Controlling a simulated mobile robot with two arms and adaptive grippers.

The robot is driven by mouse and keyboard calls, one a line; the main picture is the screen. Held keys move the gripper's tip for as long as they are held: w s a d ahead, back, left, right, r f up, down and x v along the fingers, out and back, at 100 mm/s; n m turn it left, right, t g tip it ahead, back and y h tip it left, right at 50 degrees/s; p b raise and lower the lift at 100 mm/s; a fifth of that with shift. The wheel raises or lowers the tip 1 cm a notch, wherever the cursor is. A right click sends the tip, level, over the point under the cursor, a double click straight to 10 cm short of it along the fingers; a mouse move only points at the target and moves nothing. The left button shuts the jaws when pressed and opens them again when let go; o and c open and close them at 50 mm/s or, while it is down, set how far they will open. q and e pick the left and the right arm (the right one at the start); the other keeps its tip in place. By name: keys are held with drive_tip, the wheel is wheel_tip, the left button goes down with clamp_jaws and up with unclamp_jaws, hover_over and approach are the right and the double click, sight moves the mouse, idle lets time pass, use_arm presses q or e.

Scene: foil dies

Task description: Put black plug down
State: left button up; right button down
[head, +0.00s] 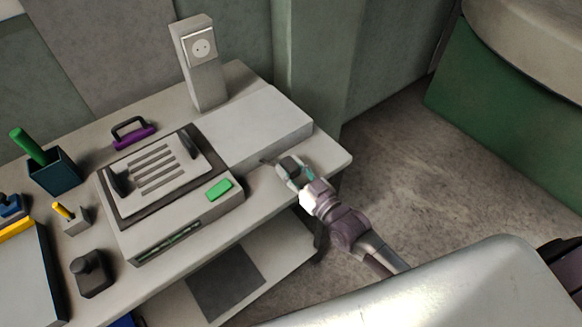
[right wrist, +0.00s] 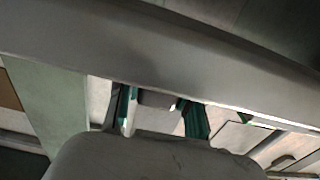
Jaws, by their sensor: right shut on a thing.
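My right gripper (head: 284,166) is over the front right part of the table (head: 335,160), beside the low grey block. It is shut on the black plug, which is mostly hidden by the fingers in the head view. In the right wrist view, a dark grey piece of the plug (right wrist: 158,99) shows between the teal fingers of my right gripper (right wrist: 160,115). I cannot tell whether the plug touches the tabletop. A white socket (head: 202,47) faces forward on an upright grey post (head: 205,80) at the back. My left gripper is not in view.
A grey machine (head: 185,222) with a green button (head: 219,189) stands left of my right gripper. A low light grey block (head: 265,125) lies behind it.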

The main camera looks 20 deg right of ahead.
drive_tip(key=shift+f, duration=0.3)
drive_tip(key=c, duration=0.7)
unclamp_jaws()
drive_tip(key=shift+c, duration=0.2)
